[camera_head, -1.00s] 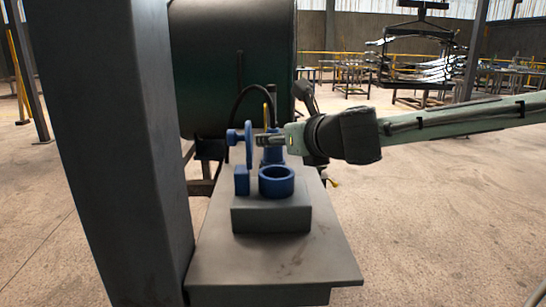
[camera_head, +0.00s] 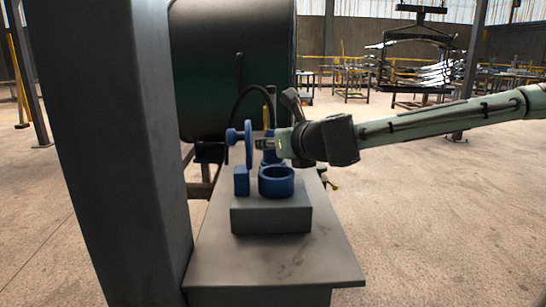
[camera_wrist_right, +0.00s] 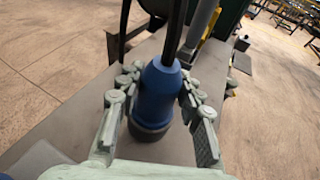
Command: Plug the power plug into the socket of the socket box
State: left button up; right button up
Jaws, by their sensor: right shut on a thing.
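The blue power plug (camera_wrist_right: 157,95) is upright between the fingers of my right gripper (camera_wrist_right: 160,78) in the right wrist view, with its black cable (camera_wrist_right: 175,28) rising from its top. In the head view the right gripper (camera_head: 263,144) comes in from the right, behind the blue ring socket (camera_head: 277,181). The plug (camera_head: 270,157) is partly hidden there by the gripper and lid. The socket stands on the grey socket box (camera_head: 270,217), its opening facing up. A round blue lid (camera_head: 249,143) stands upright at its left. My left gripper is not in view.
The box rests on a grey table (camera_head: 290,262) with bare room in front. A thick dark column (camera_head: 115,150) stands close on the left. A big dark green drum (camera_head: 232,65) is behind. A loop of black cable (camera_head: 240,97) rises behind the lid.

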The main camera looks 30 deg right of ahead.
jog(key=c, duration=0.5)
